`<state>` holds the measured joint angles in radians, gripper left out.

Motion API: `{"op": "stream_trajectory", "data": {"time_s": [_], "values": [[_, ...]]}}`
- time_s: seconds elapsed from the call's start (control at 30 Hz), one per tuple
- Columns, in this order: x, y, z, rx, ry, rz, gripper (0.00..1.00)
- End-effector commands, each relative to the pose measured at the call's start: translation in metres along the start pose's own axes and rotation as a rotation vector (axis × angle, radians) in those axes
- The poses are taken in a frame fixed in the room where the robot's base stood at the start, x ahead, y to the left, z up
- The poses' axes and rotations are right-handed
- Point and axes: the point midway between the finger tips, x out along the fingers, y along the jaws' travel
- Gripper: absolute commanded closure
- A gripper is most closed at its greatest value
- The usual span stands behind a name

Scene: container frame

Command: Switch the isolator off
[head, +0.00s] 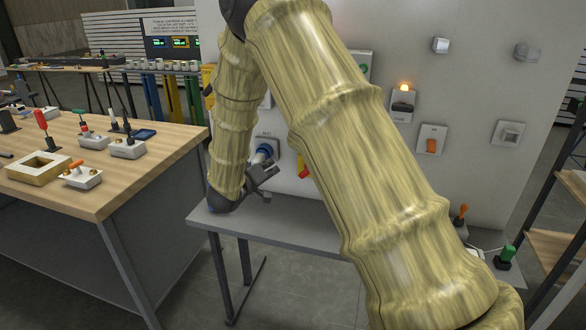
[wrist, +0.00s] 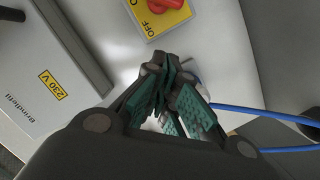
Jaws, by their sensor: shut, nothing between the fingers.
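The isolator (wrist: 153,27) shows in the wrist view as a yellow plate with a red knob (wrist: 172,4) at the top edge. "OFF" is readable on the plate; the knob is cut off by the frame, so its setting is unclear. In the head view a red and yellow part of the isolator (head: 303,171) shows beside my arm, which hides the rest. My gripper (wrist: 167,62) is shut and empty, its fingertips just below the yellow plate in the wrist picture and apart from the knob. In the head view my gripper (head: 272,180) is left of the isolator.
A blue connector (head: 264,151) is on the wall panel close to my gripper. A grey box with a 230 V label (wrist: 52,86) and blue cables (wrist: 265,112) flank the fingers. A grey shelf (head: 290,235) lies below.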

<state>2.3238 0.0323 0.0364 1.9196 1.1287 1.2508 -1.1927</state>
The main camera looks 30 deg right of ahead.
Motion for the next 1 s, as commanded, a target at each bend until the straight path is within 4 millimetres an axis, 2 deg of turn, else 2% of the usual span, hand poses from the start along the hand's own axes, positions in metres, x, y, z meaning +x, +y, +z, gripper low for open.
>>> {"op": "stream_trajectory", "data": {"time_s": [0.27, 0.83, 1.0], "values": [[0.012, 0.000, 0.000, 0.000, -0.002, -0.001, 1.00], [0.103, 0.001, 0.000, 0.001, -0.001, 0.000, 1.00], [0.106, 0.001, 0.023, -0.002, -0.002, -0.002, 1.00]]}}
